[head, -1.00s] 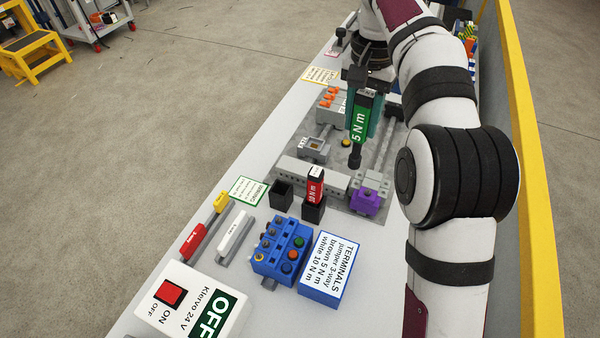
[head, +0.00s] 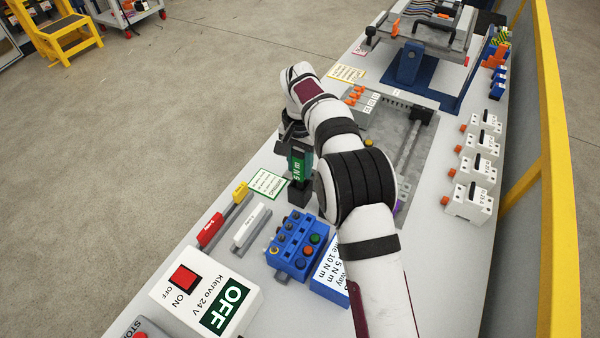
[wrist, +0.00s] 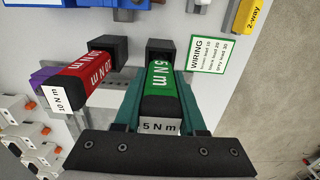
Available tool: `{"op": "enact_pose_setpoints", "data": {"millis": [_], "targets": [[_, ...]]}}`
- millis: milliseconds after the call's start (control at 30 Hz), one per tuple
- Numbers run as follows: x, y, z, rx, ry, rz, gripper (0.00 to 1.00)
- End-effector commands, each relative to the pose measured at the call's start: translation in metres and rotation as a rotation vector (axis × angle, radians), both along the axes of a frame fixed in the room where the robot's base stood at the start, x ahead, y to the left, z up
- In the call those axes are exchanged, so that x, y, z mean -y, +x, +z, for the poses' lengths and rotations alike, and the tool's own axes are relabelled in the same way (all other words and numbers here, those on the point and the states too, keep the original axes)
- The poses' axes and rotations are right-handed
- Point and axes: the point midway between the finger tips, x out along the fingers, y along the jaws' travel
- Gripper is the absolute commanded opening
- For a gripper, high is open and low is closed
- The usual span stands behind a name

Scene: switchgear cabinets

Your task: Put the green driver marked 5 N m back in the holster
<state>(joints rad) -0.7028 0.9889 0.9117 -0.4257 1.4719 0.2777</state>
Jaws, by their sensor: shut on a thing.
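The green driver marked 5 N m (head: 298,168) stands upright in my gripper (head: 300,158), near the left edge of the bench. In the wrist view the driver (wrist: 160,92) lies between the two teal fingers of my gripper (wrist: 160,82), which are shut on its handle. The black holster (head: 299,194) is directly beneath it; in the wrist view the holster (wrist: 160,46) lines up with the driver's lower end. The shaft is hidden and appears to be inside the holster; I cannot tell whether the handle rests on the rim.
The red 10 N m driver (wrist: 86,78) stands in the neighbouring black holster (wrist: 103,44), close beside my gripper. A green-edged wiring card (head: 268,184) lies left of the holster. A blue terminal block (head: 297,244) is in front. My arm hides part of the grey plate (head: 410,150).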

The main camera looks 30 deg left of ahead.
Motion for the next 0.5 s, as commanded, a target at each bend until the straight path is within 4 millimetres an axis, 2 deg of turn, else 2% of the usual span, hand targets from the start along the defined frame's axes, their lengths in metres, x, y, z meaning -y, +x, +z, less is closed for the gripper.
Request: {"op": "enact_pose_setpoints", "data": {"millis": [100, 467, 500], "targets": [[0.000, 0.000, -0.016, 0.000, -0.001, -0.001, 0.00], [0.000, 0.001, -0.020, 0.002, 0.001, 0.000, 0.00], [0.000, 0.001, -0.020, 0.002, 0.001, 0.000, 0.47]]}}
